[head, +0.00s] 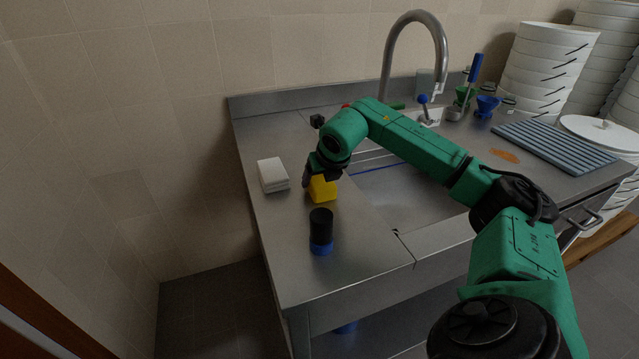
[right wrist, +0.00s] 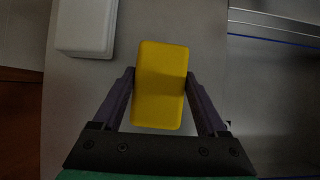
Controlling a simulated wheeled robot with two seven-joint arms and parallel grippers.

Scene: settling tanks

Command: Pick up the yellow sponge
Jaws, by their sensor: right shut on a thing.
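The yellow sponge (head: 322,189) is a small block at the left part of the steel counter, left of the sink. My right gripper (head: 312,180) reaches it from above and is shut on it. In the right wrist view, the sponge (right wrist: 161,85) sits between the two dark fingers of the gripper (right wrist: 161,88), which touch its sides. I cannot tell whether the sponge is still resting on the counter. My left gripper is not in view.
A white block (head: 272,175) lies just left of the sponge. A black cylinder with a blue base (head: 321,232) stands in front. The sink (head: 400,190) and tap (head: 440,50) are to the right. A ribbed grey mat (head: 555,147) and stacked white tubs (head: 545,65) stand farther right.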

